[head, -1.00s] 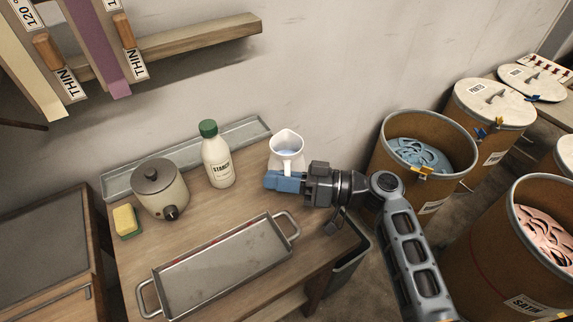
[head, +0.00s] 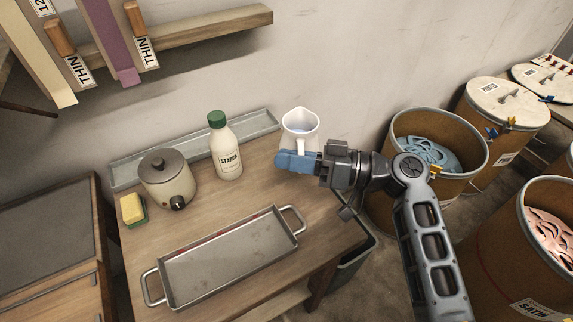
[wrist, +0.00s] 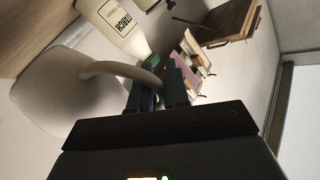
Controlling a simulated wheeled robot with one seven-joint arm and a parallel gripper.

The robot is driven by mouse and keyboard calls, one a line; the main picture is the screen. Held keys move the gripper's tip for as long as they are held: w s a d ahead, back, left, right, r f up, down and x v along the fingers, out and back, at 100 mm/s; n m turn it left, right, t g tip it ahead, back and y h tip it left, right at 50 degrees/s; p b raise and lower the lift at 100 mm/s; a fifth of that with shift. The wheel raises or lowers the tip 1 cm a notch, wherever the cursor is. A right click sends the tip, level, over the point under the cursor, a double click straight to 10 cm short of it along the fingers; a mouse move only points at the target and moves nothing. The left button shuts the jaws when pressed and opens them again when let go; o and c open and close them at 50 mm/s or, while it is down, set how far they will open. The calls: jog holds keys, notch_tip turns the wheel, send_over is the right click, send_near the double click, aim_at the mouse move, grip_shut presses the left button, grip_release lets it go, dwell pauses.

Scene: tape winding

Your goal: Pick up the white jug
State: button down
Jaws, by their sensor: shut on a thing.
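My gripper (head: 284,162) with blue fingers is shut on the jug's handle, on the near side of the jug. In the wrist view the jug (wrist: 65,95) fills the left side, and its curved handle runs between my dark fingers (wrist: 160,92). The jug looks about upright in the head view. Its base is hidden behind my fingers, so I cannot tell whether it touches the table.
A starch bottle (head: 226,150) with a green cap stands left of the jug. A lidded pot (head: 167,183), a sponge (head: 132,208) and a metal tray with two handles (head: 230,259) are on the table (head: 200,215). Several drums, one holding blue ribbon (head: 428,152), stand at the right.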

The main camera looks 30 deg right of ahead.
jog(key=s+d+r+b, duration=0.1)
jog(key=s+d+r, duration=0.4)
jog(key=s, duration=0.3)
jog(key=shift+s+d+r, duration=0.35)
jog(key=shift+s+r, duration=0.05)
jog(key=shift+r, duration=0.3)
dwell(1.6)
jog(key=shift+s+d, duration=0.1)
jog(key=shift+d, duration=0.05)
dwell(0.4)
